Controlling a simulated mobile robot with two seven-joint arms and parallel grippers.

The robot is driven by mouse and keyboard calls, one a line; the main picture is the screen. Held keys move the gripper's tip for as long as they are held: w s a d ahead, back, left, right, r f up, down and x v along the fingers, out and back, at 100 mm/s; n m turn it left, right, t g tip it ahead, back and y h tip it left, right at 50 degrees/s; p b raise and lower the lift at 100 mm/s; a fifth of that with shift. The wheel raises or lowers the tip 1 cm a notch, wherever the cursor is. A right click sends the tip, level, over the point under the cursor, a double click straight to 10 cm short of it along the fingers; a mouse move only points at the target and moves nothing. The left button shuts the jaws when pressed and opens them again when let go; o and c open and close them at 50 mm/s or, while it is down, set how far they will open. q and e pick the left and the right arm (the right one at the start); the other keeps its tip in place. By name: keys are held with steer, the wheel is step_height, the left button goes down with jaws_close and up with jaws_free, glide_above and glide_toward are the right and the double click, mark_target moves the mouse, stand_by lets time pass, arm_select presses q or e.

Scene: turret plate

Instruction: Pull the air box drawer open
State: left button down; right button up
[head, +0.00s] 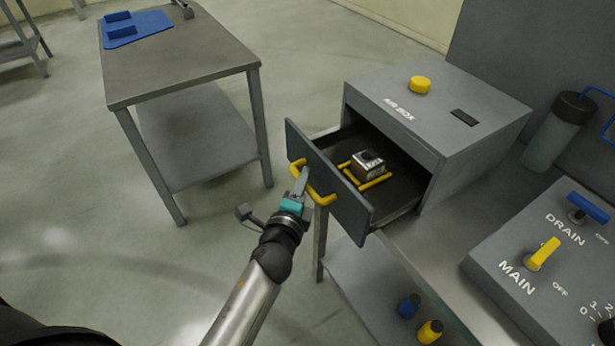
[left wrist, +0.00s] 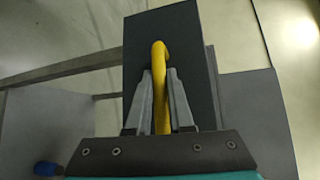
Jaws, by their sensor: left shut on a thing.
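The air box (head: 447,121) is a grey box on the bench, with a yellow knob on top. Its drawer (head: 336,192) stands well out of the box, so its inside shows. Inside the drawer lie a small metal block (head: 368,162) and yellow rails (head: 373,182). The yellow drawer handle (head: 321,196) is on the drawer front. My left gripper (head: 301,180) is shut on this handle. In the left wrist view, the two fingers sit on either side of the yellow handle (left wrist: 159,85), in front of the dark drawer front (left wrist: 195,60). My right gripper is not in view.
A grey panel (head: 540,285) with the MAIN and DRAIN valves is at the lower right. A grey bottle (head: 556,135) stands behind it. A separate table (head: 180,60) with a blue tray is at upper left, with open floor between.

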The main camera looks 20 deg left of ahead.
arm_select(q)
steer(key=shift+s+a, duration=0.5)
steer(key=shift+s, duration=0.05)
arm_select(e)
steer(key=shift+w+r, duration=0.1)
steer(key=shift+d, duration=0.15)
arm_select(q)
steer(key=c, duration=0.8)
jaws_free()
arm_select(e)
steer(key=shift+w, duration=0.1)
